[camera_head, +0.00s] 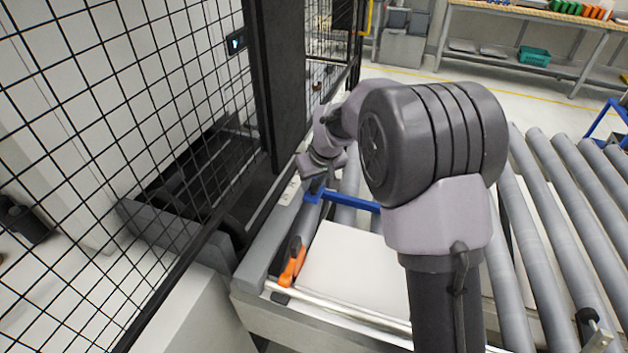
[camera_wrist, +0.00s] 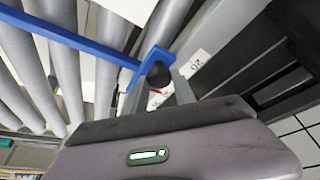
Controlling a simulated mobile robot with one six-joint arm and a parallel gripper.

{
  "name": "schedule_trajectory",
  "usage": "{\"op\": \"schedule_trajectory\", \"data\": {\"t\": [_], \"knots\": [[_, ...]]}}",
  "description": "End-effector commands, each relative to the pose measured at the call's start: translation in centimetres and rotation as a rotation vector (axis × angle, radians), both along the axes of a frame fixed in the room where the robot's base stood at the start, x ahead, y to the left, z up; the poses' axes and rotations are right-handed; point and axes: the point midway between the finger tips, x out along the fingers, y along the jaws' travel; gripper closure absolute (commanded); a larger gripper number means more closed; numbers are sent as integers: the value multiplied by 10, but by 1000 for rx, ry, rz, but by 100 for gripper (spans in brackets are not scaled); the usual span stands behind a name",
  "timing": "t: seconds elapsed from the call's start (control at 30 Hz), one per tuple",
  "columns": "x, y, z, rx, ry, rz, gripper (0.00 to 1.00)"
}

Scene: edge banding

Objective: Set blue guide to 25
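The blue guide (camera_head: 345,201) is a blue bar across the rollers in the head view, just beyond a pale board. In the wrist view the blue guide (camera_wrist: 75,38) runs from the upper left to a bracket beside a black knob (camera_wrist: 158,75). A white scale label (camera_wrist: 192,66) with a number that looks like 20 lies right of the knob, and a small red mark shows below it. My gripper (camera_head: 317,180) is at the guide's left end, close to the knob. Its body covers the lower wrist view.
The pale board (camera_head: 350,262) lies on the conveyor in front of the guide. An orange handle (camera_head: 291,267) stands at its left edge. A black mesh fence (camera_head: 130,110) with a dark post is close on the left. Bare rollers (camera_head: 540,235) extend to the right.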

Motion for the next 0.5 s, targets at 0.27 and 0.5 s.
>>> {"op": "schedule_trajectory", "data": {"t": [0.27, 0.5], "knots": [[0, 0, 0, 0, 0, 0, 100], [0, 0, 0, 0, 0, 0, 100]]}}
